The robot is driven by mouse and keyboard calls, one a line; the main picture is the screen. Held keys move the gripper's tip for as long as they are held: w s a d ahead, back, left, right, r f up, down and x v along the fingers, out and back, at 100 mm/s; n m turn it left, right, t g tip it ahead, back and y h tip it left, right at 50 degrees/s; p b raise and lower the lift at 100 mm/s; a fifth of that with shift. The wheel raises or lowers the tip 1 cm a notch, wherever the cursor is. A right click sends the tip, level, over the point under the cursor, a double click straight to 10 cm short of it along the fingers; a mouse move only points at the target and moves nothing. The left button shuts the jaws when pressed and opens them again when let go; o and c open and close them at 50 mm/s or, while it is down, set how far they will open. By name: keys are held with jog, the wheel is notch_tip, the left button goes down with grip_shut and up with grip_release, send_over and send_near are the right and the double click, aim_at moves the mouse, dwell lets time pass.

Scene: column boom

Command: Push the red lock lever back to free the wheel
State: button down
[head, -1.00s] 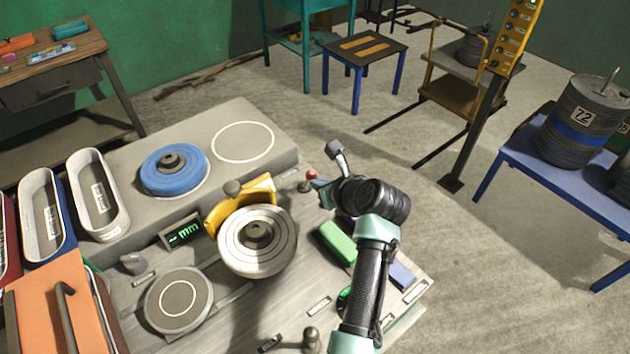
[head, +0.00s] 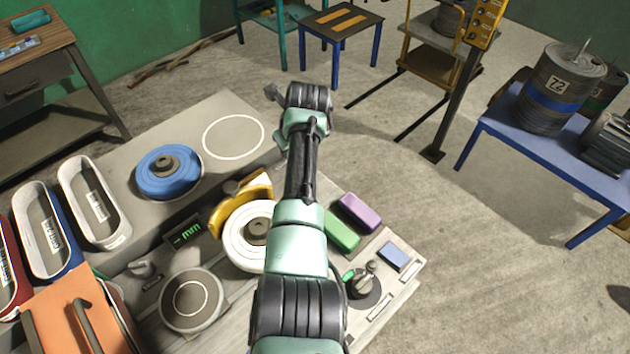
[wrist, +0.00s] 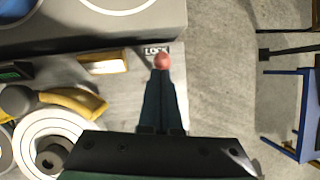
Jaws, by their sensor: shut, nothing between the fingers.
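The red lock lever shows in the wrist view as a round red knob (wrist: 162,61) beside a "LOCK" label (wrist: 156,48). My gripper (wrist: 161,73) is shut and empty, its fingertips right at the near side of the knob. I cannot tell whether they touch it. The lever's shaft is hidden. In the head view my arm covers the lever, and my fingers are out of sight. The pale ringed wheel (head: 239,248) lies left of my arm, partly covered by it, with a yellow guard (head: 224,214) behind it. The wheel also shows in the wrist view (wrist: 27,130).
A blue wheel (head: 168,175) sits on the raised grey ledge (head: 215,176). Green (head: 342,236) and purple (head: 360,213) blocks and a black knob switch (head: 363,285) lie right of my arm. Open floor is beyond the bench's right edge.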

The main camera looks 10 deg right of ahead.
jog(key=shift+w+a, duration=0.35)
jog(key=shift+w, duration=0.1)
dwell(0.5)
